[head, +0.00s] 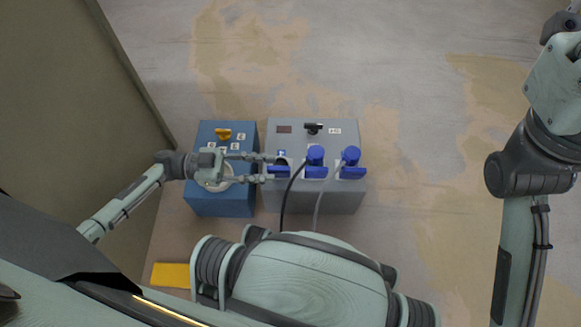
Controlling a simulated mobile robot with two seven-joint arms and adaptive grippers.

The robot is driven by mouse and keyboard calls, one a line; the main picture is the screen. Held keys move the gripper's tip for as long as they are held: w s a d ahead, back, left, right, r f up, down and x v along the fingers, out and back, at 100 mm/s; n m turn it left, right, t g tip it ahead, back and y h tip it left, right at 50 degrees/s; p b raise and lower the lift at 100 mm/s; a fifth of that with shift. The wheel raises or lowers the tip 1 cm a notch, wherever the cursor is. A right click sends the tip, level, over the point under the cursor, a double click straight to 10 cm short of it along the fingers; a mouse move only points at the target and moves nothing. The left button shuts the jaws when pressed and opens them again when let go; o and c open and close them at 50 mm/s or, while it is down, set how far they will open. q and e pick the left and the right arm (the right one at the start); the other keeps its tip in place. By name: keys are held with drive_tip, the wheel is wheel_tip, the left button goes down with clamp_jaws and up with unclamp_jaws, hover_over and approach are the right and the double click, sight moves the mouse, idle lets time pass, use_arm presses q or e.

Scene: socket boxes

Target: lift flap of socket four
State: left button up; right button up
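The grey socket box (347,200) has three blue sockets in a row. The left blue socket (279,170) has no plug in it. The other two hold blue plugs, a middle one (315,156) and a right one (350,155). I cannot read which socket is number four. My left gripper (270,169) reaches across the blue box (220,207) from the left. Its two fingers are apart, with the tips at the left socket. I cannot tell whether they touch its flap.
The grey box has a black knob (314,128). A black cable (287,195) and a grey cable (318,200) run from the plugs toward me. A wall (70,70) stands at the left.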

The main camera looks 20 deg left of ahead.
use_arm(q)
drive_tip(key=x, duration=0.6)
drive_tip(key=shift+d+b, duration=0.3)
drive_tip(key=shift+b, duration=0.05)
drive_tip(key=shift+w, duration=0.1)
clamp_jaws()
